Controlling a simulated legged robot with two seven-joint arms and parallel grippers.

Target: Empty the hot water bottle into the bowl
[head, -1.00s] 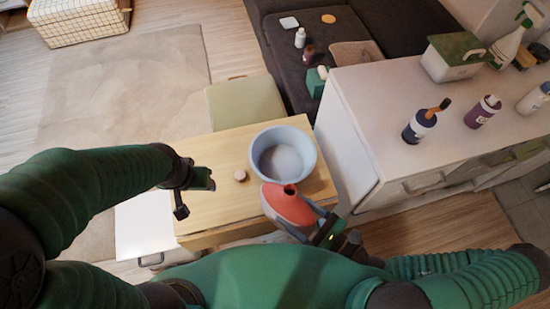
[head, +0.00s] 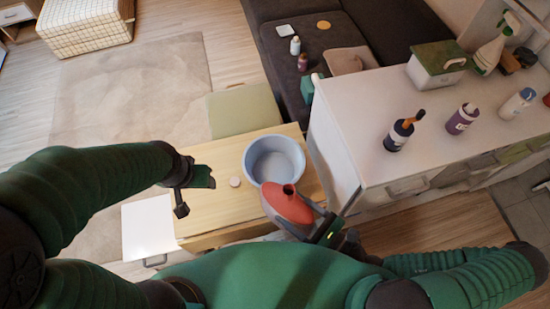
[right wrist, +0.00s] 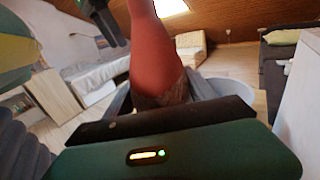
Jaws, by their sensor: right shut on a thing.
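The red hot water bottle (head: 289,205) is held by my right gripper (head: 322,226) at the near edge of the wooden table. Its dark round mouth faces up toward the head camera, so it has no stopper in it. In the right wrist view the red bottle (right wrist: 157,55) rises from the jaws. The light blue bowl (head: 274,160) stands on the table just beyond the bottle; the bottle overlaps its near rim in the picture. Its inside looks pale; whether it holds water I cannot tell. My left gripper (head: 203,178) is empty over the table's left part, its jaws apart.
A small round cap (head: 235,181) lies on the wooden table (head: 217,205) left of the bowl. A white cabinet (head: 350,110) with several bottles stands close on the right. A green stool (head: 243,110) stands behind the table, a white surface (head: 148,230) at its left.

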